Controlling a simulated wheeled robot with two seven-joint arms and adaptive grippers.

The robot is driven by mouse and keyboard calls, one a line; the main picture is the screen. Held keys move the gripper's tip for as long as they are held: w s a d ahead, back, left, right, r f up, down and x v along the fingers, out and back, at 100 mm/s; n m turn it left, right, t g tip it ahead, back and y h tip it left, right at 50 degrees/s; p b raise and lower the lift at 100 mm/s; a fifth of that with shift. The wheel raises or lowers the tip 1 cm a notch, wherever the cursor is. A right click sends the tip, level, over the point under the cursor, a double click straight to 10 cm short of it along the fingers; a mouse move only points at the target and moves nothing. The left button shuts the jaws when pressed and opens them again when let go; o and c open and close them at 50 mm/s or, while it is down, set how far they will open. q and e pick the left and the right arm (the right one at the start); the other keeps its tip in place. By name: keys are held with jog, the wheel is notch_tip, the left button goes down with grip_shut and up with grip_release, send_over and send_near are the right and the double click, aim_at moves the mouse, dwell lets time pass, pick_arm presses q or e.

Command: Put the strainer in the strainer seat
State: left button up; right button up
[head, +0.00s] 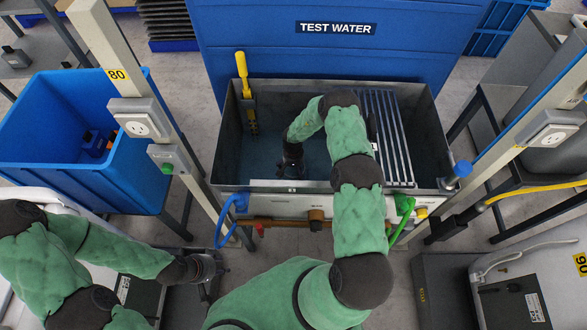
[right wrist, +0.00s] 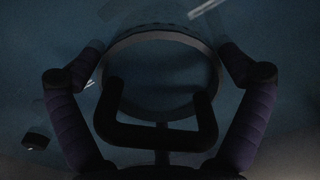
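A dark round strainer (right wrist: 160,38) with a ring rim and a U-shaped handle fills the middle of the right wrist view. My right gripper (right wrist: 160,60) has one finger on each side of it, close to the rim; dim light hides whether they press on it. In the head view my right gripper (head: 291,170) reaches down into the grey water tank (head: 228,150), near its front wall, and the strainer cannot be made out there. I cannot pick out the strainer seat. My left gripper (head: 210,268) is outside the tank, low at the left; its finger opening is unclear.
A yellow-handled tool (head: 242,75) stands at the tank's left wall. A metal bar rack (head: 390,135) covers its right part. A brown pipe (head: 285,223) with valves runs along the front. A blue bin (head: 60,140) and a post (head: 125,75) stand left.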

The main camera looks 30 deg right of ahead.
notch_tip(320, 180, up, 12)
jog(key=p, duration=0.5)
jog(key=shift+r, duration=0.15)
dwell(0.3)
